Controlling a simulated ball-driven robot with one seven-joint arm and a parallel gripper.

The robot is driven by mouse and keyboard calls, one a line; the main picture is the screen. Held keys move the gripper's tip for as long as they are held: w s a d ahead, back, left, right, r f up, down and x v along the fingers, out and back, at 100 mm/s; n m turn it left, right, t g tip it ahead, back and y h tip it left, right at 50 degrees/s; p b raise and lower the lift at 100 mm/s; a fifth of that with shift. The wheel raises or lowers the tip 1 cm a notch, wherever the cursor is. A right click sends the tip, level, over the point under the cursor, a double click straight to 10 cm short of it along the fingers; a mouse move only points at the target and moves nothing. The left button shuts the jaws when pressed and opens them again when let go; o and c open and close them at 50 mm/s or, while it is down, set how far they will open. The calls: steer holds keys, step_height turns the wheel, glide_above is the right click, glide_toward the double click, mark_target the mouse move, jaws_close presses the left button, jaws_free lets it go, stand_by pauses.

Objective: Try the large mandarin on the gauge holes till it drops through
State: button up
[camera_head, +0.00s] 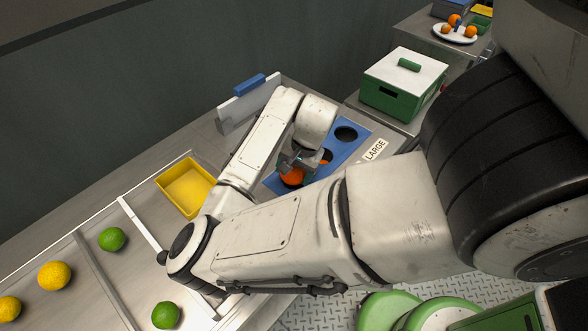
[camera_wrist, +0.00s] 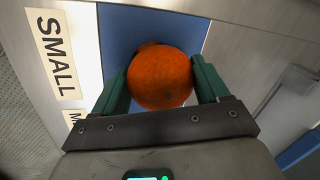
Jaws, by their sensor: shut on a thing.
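The orange mandarin (camera_wrist: 160,78) is between the two green fingers of my gripper (camera_wrist: 161,82) in the wrist view, and the gripper is shut on it. In the head view the mandarin (camera_head: 292,178) shows just below my gripper (camera_head: 299,163), over the blue gauge plate (camera_head: 366,128). The plate also shows in the wrist view (camera_wrist: 118,35), beside the SMALL label (camera_wrist: 51,50). The mandarin covers most of the hole beneath it, and only a dark edge shows. I cannot tell whether it touches the plate. Two dark holes (camera_head: 346,134) show toward the LARGE label (camera_head: 375,149).
A yellow tray (camera_head: 170,181) lies left of the plate. A white board with a blue top (camera_head: 250,102) stands behind. Green and yellow citrus (camera_head: 112,239) lie in the channels at left. A green box with a white lid (camera_head: 392,98) and a plate of oranges (camera_head: 455,38) stand farther right.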

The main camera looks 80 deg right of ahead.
steer(key=shift+f, duration=0.45)
steer(key=o, duration=1.3)
steer(key=shift+c, duration=0.2)
steer(key=v, duration=1)
steer(key=shift+s+r, duration=0.1)
steer(key=shift+r, duration=0.3)
